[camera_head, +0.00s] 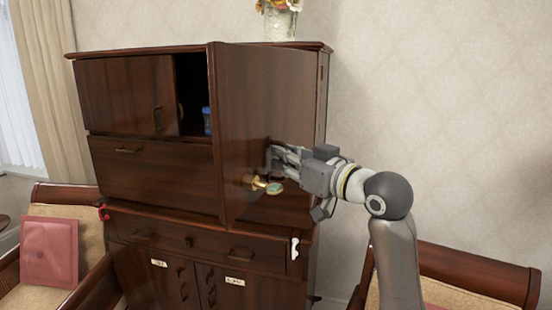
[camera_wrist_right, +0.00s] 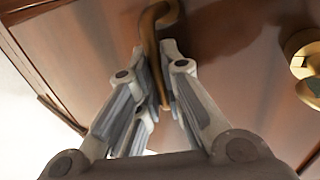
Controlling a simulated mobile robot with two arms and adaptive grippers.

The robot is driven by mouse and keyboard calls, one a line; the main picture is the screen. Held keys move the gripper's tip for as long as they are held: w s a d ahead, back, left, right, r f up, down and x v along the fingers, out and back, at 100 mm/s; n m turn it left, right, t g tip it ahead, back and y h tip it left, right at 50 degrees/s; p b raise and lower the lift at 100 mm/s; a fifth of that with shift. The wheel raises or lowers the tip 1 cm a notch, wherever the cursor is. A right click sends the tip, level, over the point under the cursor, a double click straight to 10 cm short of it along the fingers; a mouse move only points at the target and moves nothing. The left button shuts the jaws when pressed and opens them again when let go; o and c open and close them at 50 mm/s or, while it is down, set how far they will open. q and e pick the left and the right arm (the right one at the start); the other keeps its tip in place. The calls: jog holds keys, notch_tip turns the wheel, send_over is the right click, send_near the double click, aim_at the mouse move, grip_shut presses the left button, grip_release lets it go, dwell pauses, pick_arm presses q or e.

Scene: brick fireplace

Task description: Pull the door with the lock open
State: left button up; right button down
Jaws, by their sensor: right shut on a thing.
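The door with the lock (camera_head: 262,90) is a dark brown wooden panel on the upper right of the cabinet. It stands swung out from the cabinet front, with an opening beside it. A brass lock (camera_head: 259,183) with a key is low on its face, and the lock also shows at the right edge of the right wrist view (camera_wrist_right: 304,58). My right gripper (camera_head: 276,155) is shut on the door's bronze handle (camera_wrist_right: 150,27), its fingers on either side of the bar in the right wrist view. My left gripper is not in view.
The cabinet (camera_head: 150,178) stands against the wall. A blue item (camera_head: 207,121) sits inside the opening. A vase of flowers (camera_head: 280,20) stands on top.

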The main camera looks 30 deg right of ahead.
jog(key=shift+s+d+r, duration=0.35)
jog(key=shift+s+d, duration=0.05)
jog(key=shift+d, duration=0.05)
jog(key=c, duration=1.7)
grip_release()
jog(key=shift+o, duration=0.8)
jog(key=shift+w+d+f, duration=0.1)
jog(key=shift+w+d, duration=0.05)
jog(key=shift+d, duration=0.05)
jog(key=shift+a, duration=0.2)
jog(key=s+d, duration=0.1)
jog(key=s, duration=1.1)
jog(key=shift+d+f, duration=0.25)
jog(key=shift+d, duration=0.05)
